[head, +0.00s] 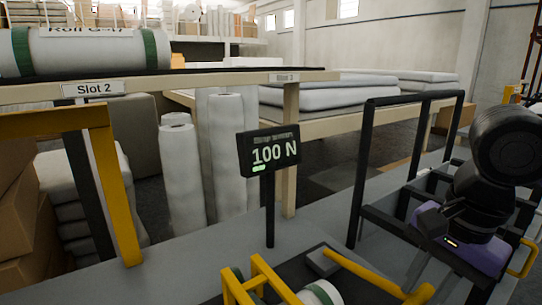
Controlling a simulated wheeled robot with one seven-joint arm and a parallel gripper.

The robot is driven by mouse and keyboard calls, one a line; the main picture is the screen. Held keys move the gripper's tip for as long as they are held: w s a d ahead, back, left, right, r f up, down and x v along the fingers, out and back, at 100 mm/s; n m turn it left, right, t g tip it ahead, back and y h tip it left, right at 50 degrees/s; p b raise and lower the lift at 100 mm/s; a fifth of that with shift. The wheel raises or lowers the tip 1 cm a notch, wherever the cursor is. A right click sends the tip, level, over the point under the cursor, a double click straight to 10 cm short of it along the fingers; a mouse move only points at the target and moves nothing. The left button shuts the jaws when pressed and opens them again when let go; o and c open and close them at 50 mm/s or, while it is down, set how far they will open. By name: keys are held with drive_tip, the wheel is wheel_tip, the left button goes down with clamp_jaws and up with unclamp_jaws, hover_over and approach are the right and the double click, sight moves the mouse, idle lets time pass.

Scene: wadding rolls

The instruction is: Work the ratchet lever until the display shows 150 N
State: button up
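The display (268,151) stands on a dark post in the middle of the head view. It reads 100 N, with a short green bar under the digits. A yellow bar (368,273) with a dark grey block at its upper left end lies low in the view; I cannot tell for sure whether it is the ratchet lever. A yellow frame (262,279) stands beside it, around the end of a white roll (321,293). My black arm is at the right, over a purple part. I cannot make out my gripper's fingers or whether they touch anything.
A black rail frame (358,175) rises between the display and my arm. A yellow post frame (119,187) stands at the left. A strapped roll (88,52) lies on the shelf above the Slot 2 label (93,89). White rolls (182,175) stand behind the grey bench.

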drive_tip(key=shift+s+d+f, duration=0.1)
wheel_tip(320, 180, up, 10)
drive_tip(key=w+a+p, duration=0.2)
drive_tip(key=w+p, duration=0.1)
drive_tip(key=p, duration=0.3)
drive_tip(key=shift+r, duration=0.2)
idle(0.5)
drive_tip(key=shift+f, duration=0.15)
idle(0.5)
drive_tip(key=shift+s+d+f+b, duration=0.3)
drive_tip(key=shift+s+f+b, duration=0.2)
drive_tip(key=shift+f+b, duration=1.05)
drive_tip(key=shift+s+d+f+b, duration=0.4)
drive_tip(key=shift+f+b, duration=0.9)
drive_tip(key=shift+f, duration=0.6)
drive_tip(key=shift+s+d+f+b, duration=0.25)
drive_tip(key=shift+s+f+b, duration=0.3)
drive_tip(key=shift+f+b, duration=1)
drive_tip(key=shift+f, duration=0.1)
wheel_tip(320, 180, up, 10)
drive_tip(key=w+a+p, duration=0.2)
drive_tip(key=p, duration=0.5)
drive_tip(key=shift+w+r, duration=0.25)
drive_tip(key=shift+w, duration=0.15)
